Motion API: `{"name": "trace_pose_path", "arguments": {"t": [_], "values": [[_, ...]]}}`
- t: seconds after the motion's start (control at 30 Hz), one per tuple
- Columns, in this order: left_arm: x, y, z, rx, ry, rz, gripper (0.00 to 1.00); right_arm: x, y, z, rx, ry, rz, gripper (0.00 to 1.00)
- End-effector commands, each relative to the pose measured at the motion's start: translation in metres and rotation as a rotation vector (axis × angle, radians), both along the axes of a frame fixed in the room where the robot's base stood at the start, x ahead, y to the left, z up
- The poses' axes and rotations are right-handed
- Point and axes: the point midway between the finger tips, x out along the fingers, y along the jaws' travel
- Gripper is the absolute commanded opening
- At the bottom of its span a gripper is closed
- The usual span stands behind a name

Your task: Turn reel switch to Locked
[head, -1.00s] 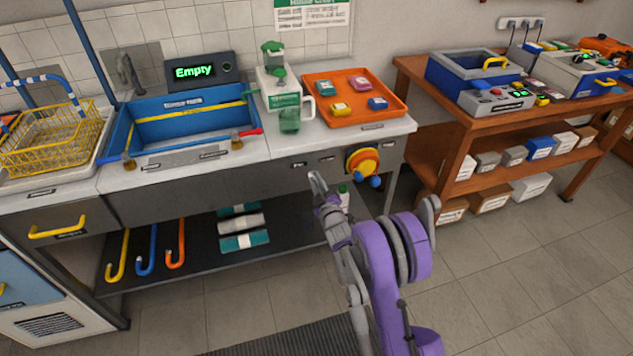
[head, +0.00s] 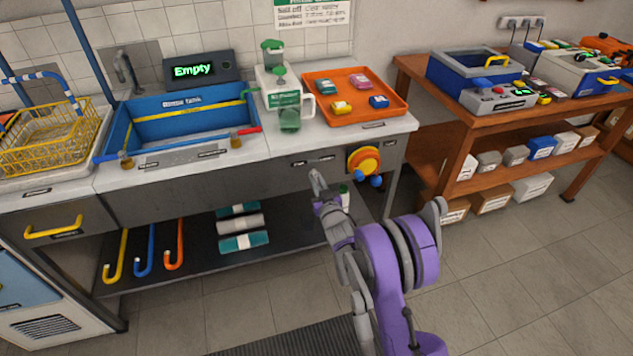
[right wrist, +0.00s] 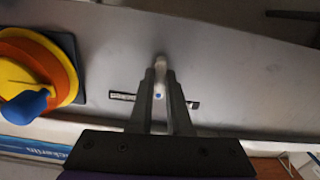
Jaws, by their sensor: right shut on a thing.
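The reel switch (right wrist: 160,64) shows in the right wrist view as a small pale lever at the front panel, between my fingertips. Its base is hidden by the fingers. My right gripper (right wrist: 160,88) is shut on it; the same gripper (head: 315,176) shows in the head view against the panel below the counter. Small label plates (right wrist: 122,96) show on both sides of the fingers; their text is not readable. The hose reel (head: 363,160), orange and yellow with a blue handle, is to the right of the gripper in the head view. My left gripper is not in view.
An orange tray (head: 384,115) with small coloured blocks stands on the counter above. A blue sink (head: 150,128) is to the left. A lower shelf (head: 180,262) holds rolled cloths. A wooden bench (head: 425,150) stands at the right, with open floor before it.

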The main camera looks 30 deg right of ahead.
Motion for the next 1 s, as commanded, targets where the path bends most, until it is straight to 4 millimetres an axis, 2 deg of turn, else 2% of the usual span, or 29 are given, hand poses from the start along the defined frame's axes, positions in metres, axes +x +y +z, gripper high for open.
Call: {"name": "trace_pose_path", "arguments": {"t": [0.6,1.0], "values": [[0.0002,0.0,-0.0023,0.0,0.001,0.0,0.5,-0.0001,0.0006,-0.0002,0.555,-0.132,0.0,0.0],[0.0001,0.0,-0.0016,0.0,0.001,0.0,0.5,0.0,0.0008,-0.0002,0.784,-0.187,0.0,0.0]]}}
